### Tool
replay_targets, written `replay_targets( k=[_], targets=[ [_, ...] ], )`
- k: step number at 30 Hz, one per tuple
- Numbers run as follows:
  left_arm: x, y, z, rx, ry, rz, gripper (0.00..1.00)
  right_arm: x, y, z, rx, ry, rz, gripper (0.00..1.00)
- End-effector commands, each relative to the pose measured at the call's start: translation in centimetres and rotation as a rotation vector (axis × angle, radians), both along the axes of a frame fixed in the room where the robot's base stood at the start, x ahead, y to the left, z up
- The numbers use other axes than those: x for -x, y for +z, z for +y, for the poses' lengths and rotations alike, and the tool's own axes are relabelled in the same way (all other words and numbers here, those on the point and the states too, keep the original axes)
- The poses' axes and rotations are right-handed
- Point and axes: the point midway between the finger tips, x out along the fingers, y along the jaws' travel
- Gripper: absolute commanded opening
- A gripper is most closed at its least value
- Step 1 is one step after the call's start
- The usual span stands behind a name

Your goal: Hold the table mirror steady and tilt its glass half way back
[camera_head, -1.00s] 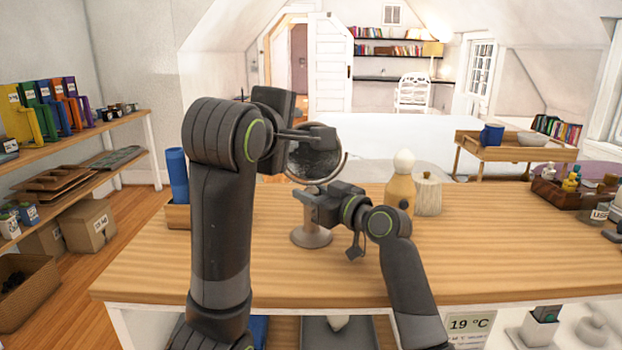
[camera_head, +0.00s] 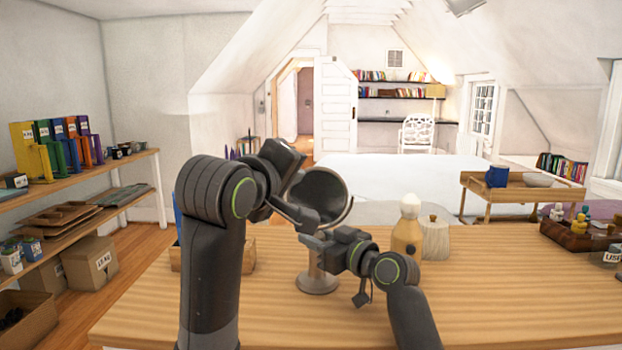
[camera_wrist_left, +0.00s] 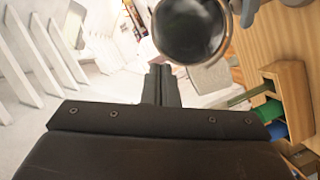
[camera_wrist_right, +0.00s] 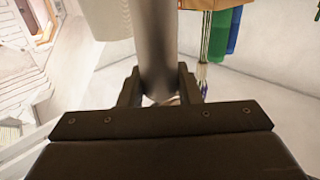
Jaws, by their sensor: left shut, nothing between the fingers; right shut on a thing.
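The table mirror has a round dark glass (camera_head: 320,190) in a curved holder, on a stem with a round base (camera_head: 317,284) standing on the wooden table. My right gripper (camera_head: 318,248) is shut on the mirror's stem; the right wrist view shows the stem (camera_wrist_right: 155,45) between its fingers (camera_wrist_right: 160,88). My left gripper (camera_head: 303,222) is shut and empty in front of the lower left of the glass. In the left wrist view its closed fingers (camera_wrist_left: 160,75) point toward the rim of the glass (camera_wrist_left: 190,30); I cannot tell whether they touch. My left arm hides part of the table.
A cream-topped bottle (camera_head: 407,232) and a pale lidded jar (camera_head: 434,238) stand close to the right of the mirror. A wooden box (camera_head: 249,255) is partly behind my left arm. A dark tray (camera_head: 575,236) with small items is at the far right. The table (camera_head: 490,295) is clear between.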

Motion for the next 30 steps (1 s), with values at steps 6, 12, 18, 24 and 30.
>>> replay_targets(
  k=[6, 12, 18, 24, 30],
  targets=[
    [-0.1, -0.2, 0.8, -0.313, -0.105, -0.155, 0.0, 0.0, 0.0, 0.0, 0.001, -0.001, 0.0, 0.0],
    [0.0, -0.4, 1.3, -0.595, -0.194, -0.312, 0.0, 0.0, 0.0, 0.0, 0.001, -0.001, 0.0, 0.0],
    [0.3, -0.6, 1.9, -0.873, -0.269, -0.479, 0.0, 0.0, 0.0, 0.0, 0.001, -0.001, 0.0, 0.0],
    [0.7, -0.9, 2.4, -1.144, -0.332, -0.656, 0.0, 0.0, 0.0, 0.0, 0.001, -0.001, 0.0, 0.0],
    [1.3, -1.1, 2.9, -1.411, -0.375, -0.844, 0.0, 0.0, 0.0, 0.0, 0.001, -0.001, 0.0, 0.0]
  ],
)
